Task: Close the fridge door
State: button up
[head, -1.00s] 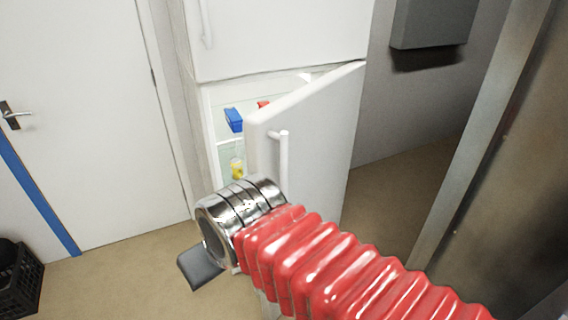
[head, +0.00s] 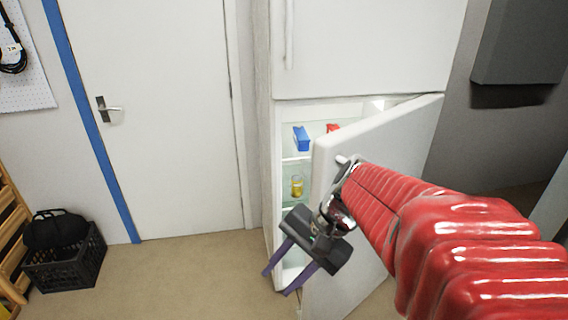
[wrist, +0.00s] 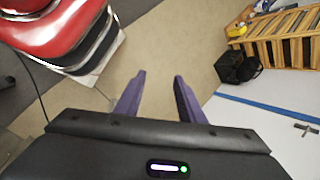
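The lower fridge door (head: 400,135) is white and stands part open, hinged on the right. The fridge (head: 360,45) is white, with a shut upper door. Through the gap I see shelves with a blue box (head: 301,138), a red item (head: 332,127) and a yellow-labelled jar (head: 297,185). My gripper (head: 280,281) is in front of the door's free edge and the opening, at lower centre in the head view. Its two purple fingers are apart and empty, also in the wrist view (wrist: 158,95). My red arm hides much of the door and most of its handle.
A white room door (head: 150,110) with a lever handle is left of the fridge. A black crate (head: 65,262) and wooden rack (head: 12,240) stand at far left. A grey box (head: 520,42) hangs on the right wall. The floor before the room door is clear.

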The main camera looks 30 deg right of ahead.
jog(key=w+d+r+m+t+y, duration=0.1)
jog(key=w+d+m+t+y, duration=0.1)
jog(key=d+m+t, duration=0.35)
jog(key=w+d+r+m+t+y, duration=0.1)
jog(key=w+d+m+t+y, duration=0.15)
jog(key=d+m, duration=0.55)
jog(key=s+d+m+t+h, duration=0.3)
jog(key=d+m+t, duration=0.3)
jog(key=d, duration=1.2)
jog(key=shift+s+d+r, duration=0.15)
jog(key=shift+s+d, duration=0.05)
jog(key=shift+s, duration=0.35)
jog(key=shift+w+a, duration=0.1)
jog(key=x, duration=1.3)
jog(key=shift+w, duration=0.3)
jog(key=shift+a+r, duration=0.1)
grip_shut()
